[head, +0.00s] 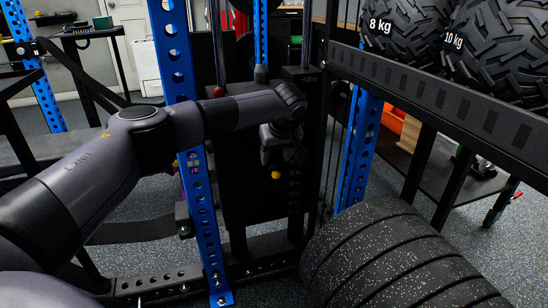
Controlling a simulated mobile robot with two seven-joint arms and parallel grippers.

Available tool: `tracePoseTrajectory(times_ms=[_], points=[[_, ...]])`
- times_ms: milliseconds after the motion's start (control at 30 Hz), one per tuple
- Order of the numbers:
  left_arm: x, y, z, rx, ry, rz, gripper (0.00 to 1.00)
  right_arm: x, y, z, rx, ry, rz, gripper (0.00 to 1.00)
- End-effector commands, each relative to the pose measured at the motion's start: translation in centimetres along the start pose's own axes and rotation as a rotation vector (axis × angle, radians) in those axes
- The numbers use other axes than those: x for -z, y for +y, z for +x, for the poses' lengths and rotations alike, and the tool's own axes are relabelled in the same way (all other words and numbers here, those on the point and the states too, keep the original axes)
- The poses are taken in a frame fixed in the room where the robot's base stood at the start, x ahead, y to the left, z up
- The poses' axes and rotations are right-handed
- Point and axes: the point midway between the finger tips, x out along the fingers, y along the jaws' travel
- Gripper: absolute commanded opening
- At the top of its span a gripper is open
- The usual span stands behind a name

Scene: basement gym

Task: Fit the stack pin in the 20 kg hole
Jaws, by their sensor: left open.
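The black weight stack (246,206) stands behind the blue uprights at the middle. Small pale marks run down its right side; I cannot read which one is 20 kg. A small yellow knob (276,175), which looks like the head of the stack pin, shows in front of the stack, just below my left gripper (277,158). The pin's shaft is hidden, and I cannot tell whether it sits in a hole. My left gripper is open and points down at the stack, close above the knob. My right gripper is not in view.
Blue perforated uprights (206,215) flank the stack. A black shelf (455,105) holds heavy black balls marked 8 kg (395,28) and 10 kg (497,45) at upper right. Thick black bumper plates (395,262) stand at lower right. A black strap (75,80) hangs at left.

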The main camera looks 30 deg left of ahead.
Motion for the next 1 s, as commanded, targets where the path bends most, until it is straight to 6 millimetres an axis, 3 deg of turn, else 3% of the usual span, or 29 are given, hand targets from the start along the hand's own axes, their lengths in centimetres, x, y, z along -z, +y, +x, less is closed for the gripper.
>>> tracePoseTrajectory(times_ms=[200, 533, 700, 867, 1000], points=[[0.0, 0.1, -2.3, -0.003, -0.001, 0.001, 0.54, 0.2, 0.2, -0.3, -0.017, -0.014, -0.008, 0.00], [-0.1, 0.2, -2.5, -0.004, -0.002, 0.001, 0.54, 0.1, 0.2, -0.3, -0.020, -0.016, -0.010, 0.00], [-0.8, 1.0, -2.3, -0.035, -0.014, 0.012, 0.00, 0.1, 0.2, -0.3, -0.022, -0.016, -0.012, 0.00], [-3.8, 4.7, -1.6, -0.183, -0.066, 0.051, 0.00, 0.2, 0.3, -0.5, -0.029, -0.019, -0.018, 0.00], [-7.8, 9.4, -1.6, -0.397, -0.134, 0.079, 0.00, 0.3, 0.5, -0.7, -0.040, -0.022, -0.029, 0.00]])
